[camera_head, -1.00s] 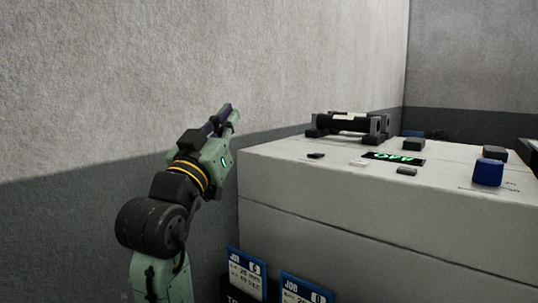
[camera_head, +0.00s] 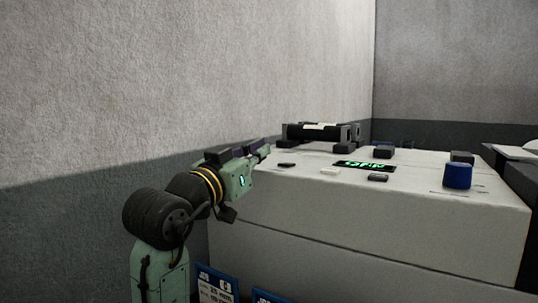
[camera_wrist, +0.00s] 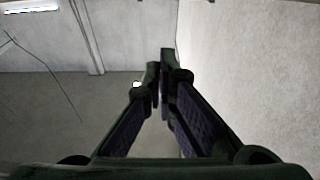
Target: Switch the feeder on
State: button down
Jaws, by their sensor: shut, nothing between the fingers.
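A pale grey machine cabinet (camera_head: 370,225) stands at the right in the head view. On its top are a small display (camera_head: 364,165) with green lit characters, small dark buttons (camera_head: 378,178), a white button (camera_head: 329,171) and a blue knob (camera_head: 457,175). I cannot tell which control belongs to the feeder. My gripper (camera_head: 262,148) is shut and empty, at the cabinet's left edge, left of the controls. Its fingers also show in the wrist view (camera_wrist: 160,70), near each other at the tips; no control is visible there.
A grey wall (camera_head: 180,80) rises behind. Blue-edged job cards (camera_head: 216,284) hang low at the cabinet's front left. The cabinet's front top is clear.

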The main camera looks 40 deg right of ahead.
notch_tip(320, 180, up, 2)
jog(key=p, duration=0.3)
send_over(280, 170)
jog(key=shift+d+r, duration=0.1)
notch_tip(280, 170, down, 3)
jog(key=shift+w+f, duration=0.1)
jog(key=shift+w, duration=0.05)
jog(key=shift+f+p, duration=0.3)
jog(key=shift+f, duration=0.25)
jog(key=shift+s+f+b, duration=0.2)
jog(key=shift+f+b, duration=0.25)
jog(key=shift+f, duration=0.15)
jog(key=r+p, duration=0.2)
jog(key=r, duration=0.1)
jog(key=r+p, duration=0.1)
jog(key=shift+a+r+p, duration=0.25)
jog(key=shift+p, duration=0.15)
jog(key=f+b+v, duration=0.2)
jog(key=b+v, duration=0.2)
jog(key=v, duration=0.6)
jog(key=shift+d, duration=0.3)
jog(key=shift+s+f, duration=0.1)
jog(key=shift+s, duration=0.05)
